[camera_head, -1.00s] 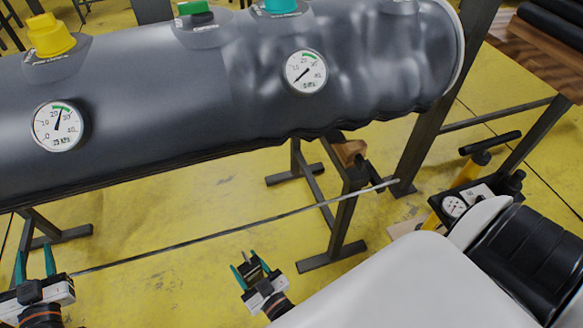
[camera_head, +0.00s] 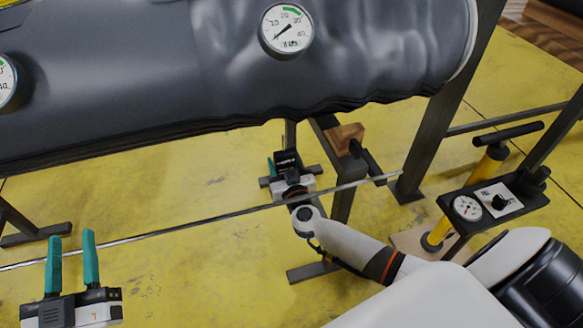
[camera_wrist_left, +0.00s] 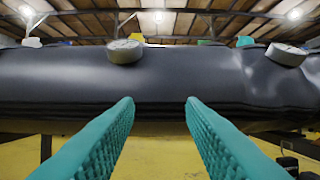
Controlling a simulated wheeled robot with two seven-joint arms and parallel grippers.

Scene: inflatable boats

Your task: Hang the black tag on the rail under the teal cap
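A teal cap (camera_wrist_left: 245,41) shows on top of the dark grey tube in the left wrist view; the head view no longer includes it. A thin metal rail (camera_head: 150,233) runs below the tube in the head view. My left gripper (camera_head: 72,258) is open and empty, left of centre and on the near side of the rail; its teal fingers (camera_wrist_left: 160,105) stand apart in the left wrist view. My right gripper (camera_head: 285,163) is near the rail under the tube. A black shape (camera_head: 289,157) shows at its fingers; I cannot tell whether it is the tag.
The dark grey tube (camera_head: 130,90) with round gauges (camera_head: 287,28) spans the top. A wooden block (camera_head: 345,137) and dark metal stand legs (camera_head: 342,205) are right of my right gripper. A hand pump (camera_head: 490,160) with a gauge stands at the right. Yellow floor below is open.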

